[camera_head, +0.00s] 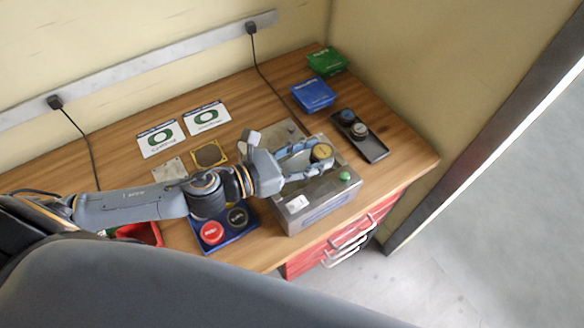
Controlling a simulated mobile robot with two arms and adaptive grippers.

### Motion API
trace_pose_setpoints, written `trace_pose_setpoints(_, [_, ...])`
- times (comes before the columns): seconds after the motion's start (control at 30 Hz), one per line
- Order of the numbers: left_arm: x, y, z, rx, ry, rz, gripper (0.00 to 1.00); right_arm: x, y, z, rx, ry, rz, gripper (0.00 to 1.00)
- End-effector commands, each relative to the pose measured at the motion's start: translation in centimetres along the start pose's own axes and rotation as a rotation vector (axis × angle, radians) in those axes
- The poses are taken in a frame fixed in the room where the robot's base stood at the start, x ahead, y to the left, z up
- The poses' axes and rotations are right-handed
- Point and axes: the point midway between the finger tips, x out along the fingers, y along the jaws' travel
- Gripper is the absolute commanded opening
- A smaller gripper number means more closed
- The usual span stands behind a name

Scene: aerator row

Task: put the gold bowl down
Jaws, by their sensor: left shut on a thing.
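My left gripper (308,160) reaches in from the left over the desk. It is shut on a small round gold bowl (321,152) at its fingertips. The bowl is over the back right part of a grey metal box (318,203). I cannot tell whether the bowl touches the box or is held above it. The fingers hide part of the bowl and the box top. My right gripper is not in view.
The box has a green button (345,176). A black tray (372,150) with round knobs lies right of it. Blue (313,95) and green (327,61) boxes stand behind. A blue panel (225,240) with red and black discs lies left. The desk's right corner (415,160) is bare.

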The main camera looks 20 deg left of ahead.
Motion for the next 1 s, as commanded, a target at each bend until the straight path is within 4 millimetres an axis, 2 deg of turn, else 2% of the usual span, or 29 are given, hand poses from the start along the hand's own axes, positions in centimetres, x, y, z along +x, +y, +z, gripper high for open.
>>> trace_pose_setpoints(0.03, [-0.2, 0.6, -1.6, -0.006, 0.004, 0.003, 0.12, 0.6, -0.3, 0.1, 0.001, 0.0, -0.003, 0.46])
trace_pose_setpoints(0.1, [-0.6, 1.4, -2.8, -0.005, 0.005, 0.004, 0.12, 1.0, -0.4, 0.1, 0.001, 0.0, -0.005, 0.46])
trace_pose_setpoints(0.23, [-1.0, 2.8, -4.4, -0.005, 0.002, 0.005, 0.12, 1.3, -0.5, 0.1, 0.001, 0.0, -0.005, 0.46])
trace_pose_setpoints(0.53, [-1.5, 4.3, -6.6, -0.004, 0.0, 0.005, 0.12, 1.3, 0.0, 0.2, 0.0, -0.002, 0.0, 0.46])
trace_pose_setpoints(0.73, [-1.1, 4.2, -8.8, -0.004, -0.001, 0.004, 0.12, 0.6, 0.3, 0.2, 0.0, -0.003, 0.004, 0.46])
trace_pose_setpoints(1.0, [-1.1, 4.2, -9.1, 0.001, -0.002, 0.001, 0.12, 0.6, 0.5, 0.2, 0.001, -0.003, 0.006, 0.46])
